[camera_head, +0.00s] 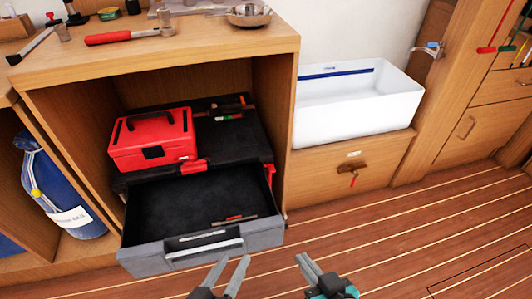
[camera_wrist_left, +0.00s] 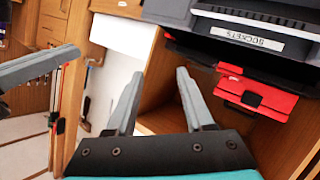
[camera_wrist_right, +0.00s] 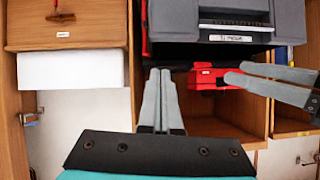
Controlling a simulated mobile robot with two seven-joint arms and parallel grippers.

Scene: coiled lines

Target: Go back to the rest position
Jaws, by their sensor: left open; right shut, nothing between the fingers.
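My left gripper (camera_head: 232,264) is open and empty, low in the head view just in front of the open grey drawer's front. Its two spread fingers (camera_wrist_left: 158,82) also show in the left wrist view, with nothing between them. My right gripper (camera_head: 305,260) is shut and empty, to the right of the left one, over the wooden floor. In the right wrist view its fingers (camera_wrist_right: 160,82) lie together. The left gripper's fingers (camera_wrist_right: 270,82) show at the right of that view. Neither gripper appears to touch the drawer.
The drawer (camera_head: 140,262) stands pulled out of a black tool chest (camera_head: 235,145), with a small item inside. A red toolbox (camera_head: 155,145) sits on the chest, inside a wooden cabinet (camera_head: 275,120). A white sink (camera_head: 350,108) is at right. The floor (camera_head: 390,245) at right is clear.

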